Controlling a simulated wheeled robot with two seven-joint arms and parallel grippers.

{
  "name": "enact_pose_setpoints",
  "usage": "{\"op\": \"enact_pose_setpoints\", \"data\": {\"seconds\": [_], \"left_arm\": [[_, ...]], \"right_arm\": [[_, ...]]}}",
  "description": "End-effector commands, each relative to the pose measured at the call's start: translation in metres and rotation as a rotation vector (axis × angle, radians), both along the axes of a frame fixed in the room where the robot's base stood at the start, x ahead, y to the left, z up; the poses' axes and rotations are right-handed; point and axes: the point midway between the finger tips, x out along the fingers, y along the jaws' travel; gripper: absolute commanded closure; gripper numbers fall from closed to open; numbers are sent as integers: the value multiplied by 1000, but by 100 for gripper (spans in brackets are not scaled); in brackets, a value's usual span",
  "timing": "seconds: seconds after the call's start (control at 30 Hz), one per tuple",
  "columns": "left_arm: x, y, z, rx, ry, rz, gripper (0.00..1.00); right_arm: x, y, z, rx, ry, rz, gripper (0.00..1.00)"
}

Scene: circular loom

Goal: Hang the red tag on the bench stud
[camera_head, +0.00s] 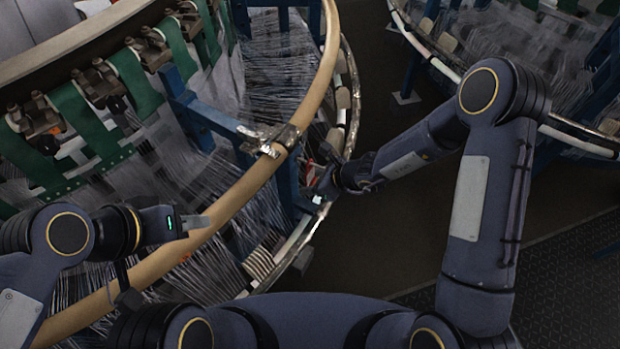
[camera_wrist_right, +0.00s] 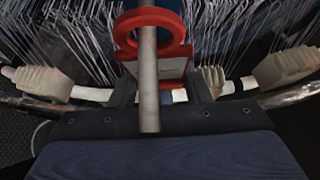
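The red tag (camera_wrist_right: 176,52) shows in the right wrist view as a red ring above a plate with a grey face. A grey rod-like stud (camera_wrist_right: 148,85) runs down across the ring and plate. The ring is at the stud and appears to be around it, but the far side is hidden. My right gripper (camera_wrist_right: 163,88) has its dark fingers on either side of the tag's lower part and looks shut on it. In the head view, the right gripper (camera_head: 325,182) is at the loom's rim beside a bit of red (camera_head: 309,173). My left gripper (camera_head: 194,222) is apart, over the wooden ring; its finger gap is unclear.
The loom's wooden ring (camera_head: 235,200) curves between my arms, with a metal clamp (camera_head: 270,140) on it. White threads (camera_head: 265,95) hang inside. A second loom (camera_head: 560,125) stands at the right. Floor (camera_head: 400,225) is open between the looms.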

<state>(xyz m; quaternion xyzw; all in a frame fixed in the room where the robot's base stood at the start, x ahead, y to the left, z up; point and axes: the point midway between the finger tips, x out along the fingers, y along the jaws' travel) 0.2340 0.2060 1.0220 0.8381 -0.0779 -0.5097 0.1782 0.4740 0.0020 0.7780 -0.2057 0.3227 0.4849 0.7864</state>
Motion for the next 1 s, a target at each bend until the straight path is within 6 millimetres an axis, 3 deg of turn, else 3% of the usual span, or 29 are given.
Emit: {"op": "enact_pose_setpoints", "data": {"seconds": [0.03,0.17,0.87,1.0], "left_arm": [[0,0,0,0,0,0,64],[0,0,0,0,0,0,64],[0,0,-1,0,0,0,64],[0,0,-2,0,0,0,64]], "right_arm": [[0,0,0,0,0,0,69],[0,0,0,0,0,0,84],[-6,-12,5,0,0,-1,84],[-11,-23,7,0,0,-1,84]]}}
